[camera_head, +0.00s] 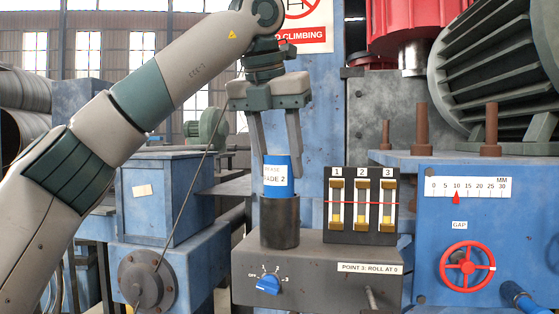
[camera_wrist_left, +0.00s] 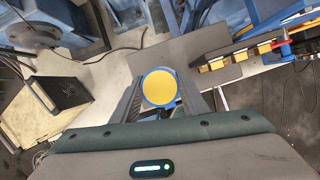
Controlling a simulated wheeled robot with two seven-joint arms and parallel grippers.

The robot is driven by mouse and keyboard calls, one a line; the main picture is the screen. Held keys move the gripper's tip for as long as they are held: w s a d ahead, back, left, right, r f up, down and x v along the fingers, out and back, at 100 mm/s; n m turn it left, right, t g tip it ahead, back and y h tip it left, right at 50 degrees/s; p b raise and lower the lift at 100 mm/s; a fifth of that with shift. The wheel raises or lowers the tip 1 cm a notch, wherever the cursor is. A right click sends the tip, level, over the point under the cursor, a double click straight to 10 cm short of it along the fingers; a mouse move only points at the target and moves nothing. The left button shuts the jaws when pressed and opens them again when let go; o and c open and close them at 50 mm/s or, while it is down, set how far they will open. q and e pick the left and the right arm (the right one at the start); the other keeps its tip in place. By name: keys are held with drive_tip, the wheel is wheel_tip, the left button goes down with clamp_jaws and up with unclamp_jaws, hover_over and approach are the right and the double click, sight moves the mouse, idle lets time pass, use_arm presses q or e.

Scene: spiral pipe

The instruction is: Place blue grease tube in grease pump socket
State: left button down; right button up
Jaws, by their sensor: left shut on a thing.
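The blue grease tube (camera_head: 278,178) has a white label and stands upright, its lower end inside the dark cylindrical socket (camera_head: 280,222) on the grey pump box (camera_head: 316,268). My left gripper (camera_head: 278,155) points down from above, with a finger on each side of the tube's upper part, shut on it. In the left wrist view the tube's yellow round top (camera_wrist_left: 159,89) with a blue rim sits between the fingers. How deep the tube sits in the socket is hidden by the socket wall. My right gripper is not in view.
A black panel with three gauges (camera_head: 362,206) stands just right of the socket. A blue knob (camera_head: 268,285) is on the box front. A red handwheel (camera_head: 467,267) is at the right, and a blue machine housing (camera_head: 164,200) is at the left.

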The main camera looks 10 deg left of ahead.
use_arm(q)
drive_tip(key=shift+s+f, duration=0.15)
drive_tip(key=shift+f, duration=0.05)
drive_tip(key=c, duration=1)
unclamp_jaws()
drive_tip(key=shift+f, duration=0.1)
drive_tip(key=shift+c, duration=0.2)
drive_tip(key=v, duration=1.2)
drive_tip(key=shift+r, duration=0.2)
